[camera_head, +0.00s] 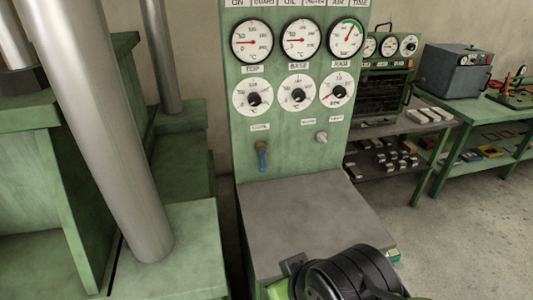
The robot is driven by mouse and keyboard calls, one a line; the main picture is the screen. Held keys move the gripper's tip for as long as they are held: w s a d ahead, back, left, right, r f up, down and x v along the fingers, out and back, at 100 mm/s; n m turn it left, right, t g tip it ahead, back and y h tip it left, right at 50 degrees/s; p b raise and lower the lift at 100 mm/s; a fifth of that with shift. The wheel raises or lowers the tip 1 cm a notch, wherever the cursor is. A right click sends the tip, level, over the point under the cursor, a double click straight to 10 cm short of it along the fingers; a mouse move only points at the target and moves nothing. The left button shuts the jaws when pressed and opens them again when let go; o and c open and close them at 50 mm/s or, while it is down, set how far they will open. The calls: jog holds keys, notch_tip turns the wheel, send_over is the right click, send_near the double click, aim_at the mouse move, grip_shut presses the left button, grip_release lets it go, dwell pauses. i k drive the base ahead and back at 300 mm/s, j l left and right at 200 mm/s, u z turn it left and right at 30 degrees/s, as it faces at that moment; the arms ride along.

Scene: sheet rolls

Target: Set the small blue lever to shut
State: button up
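The small blue lever (262,156) is on the front of the green control panel (290,160), at its lower left, under a small white label (260,127). Its handle points straight down from a brownish pivot at its top. The label is too small to read surely. Nothing touches the lever. Black and green parts of my own arm show at the bottom centre, well below and in front of the lever. No gripper fingers can be made out there.
A grey flat ledge (300,215) juts out below the panel. A pale knob (321,137) sits right of the lever, with dials and gauges above. A thick metal column (100,130) and green machine frame stand left. Benches (435,165) stand right; the floor before them is open.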

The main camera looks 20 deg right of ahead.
aim_at(262, 149)
jog(key=l+u, duration=0.45)
jog(key=k+l+u, duration=0.1)
jog(key=l+u, duration=0.3)
